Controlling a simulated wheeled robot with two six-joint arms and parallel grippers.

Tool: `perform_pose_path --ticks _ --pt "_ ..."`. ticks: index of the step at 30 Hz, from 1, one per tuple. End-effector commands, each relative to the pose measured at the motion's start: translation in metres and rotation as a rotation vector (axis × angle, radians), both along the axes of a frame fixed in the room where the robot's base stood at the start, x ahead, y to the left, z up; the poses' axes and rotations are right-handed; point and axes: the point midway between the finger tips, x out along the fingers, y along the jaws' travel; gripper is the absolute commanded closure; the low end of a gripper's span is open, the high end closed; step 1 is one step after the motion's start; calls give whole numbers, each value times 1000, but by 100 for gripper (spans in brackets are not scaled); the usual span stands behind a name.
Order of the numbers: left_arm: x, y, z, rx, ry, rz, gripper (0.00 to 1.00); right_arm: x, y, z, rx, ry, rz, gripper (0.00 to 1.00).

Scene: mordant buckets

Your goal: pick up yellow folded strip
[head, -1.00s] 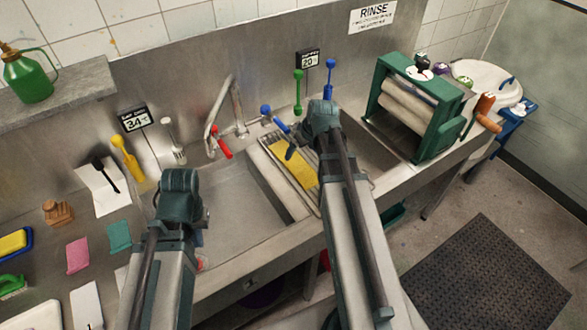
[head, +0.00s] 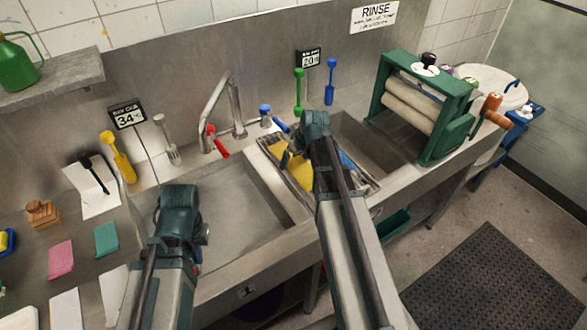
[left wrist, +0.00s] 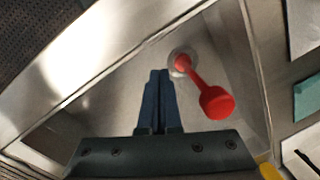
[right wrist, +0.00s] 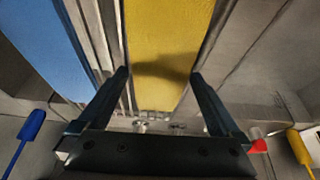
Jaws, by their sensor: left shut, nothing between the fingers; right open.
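The yellow folded strip (head: 301,173) lies on the ribbed metal rack (head: 267,144) between the two sink basins, partly hidden by my right arm. In the right wrist view the strip (right wrist: 168,35) runs lengthwise between the fingers. My right gripper (right wrist: 160,75) is open above the strip, one finger on each side; contact cannot be told. In the head view my right gripper (head: 294,158) is mostly hidden by its own wrist. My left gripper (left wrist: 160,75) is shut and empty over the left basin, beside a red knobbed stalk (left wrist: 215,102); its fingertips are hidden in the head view.
A blue strip (right wrist: 42,42) lies beside the yellow one on the rack. A red tap handle (head: 220,153) and a blue one (head: 281,125) are close behind. The green roller wringer (head: 440,145) stands right of the right basin. The left basin (head: 235,205) is largely open.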

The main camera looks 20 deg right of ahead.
Motion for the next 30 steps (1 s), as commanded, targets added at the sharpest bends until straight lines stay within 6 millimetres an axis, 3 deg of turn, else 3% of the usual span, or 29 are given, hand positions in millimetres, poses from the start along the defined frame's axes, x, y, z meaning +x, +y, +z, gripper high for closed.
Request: perform_pose_path --ticks 6,18,30 --pt "0 0 0 0 0 0 100 0 0 0 0 0 0 2" --pt "0 0 0 0 0 0 100 0 0 0 0 0 1 74" --pt "0 0 8 0 0 0 100 1 2 8 0 0 1 74"
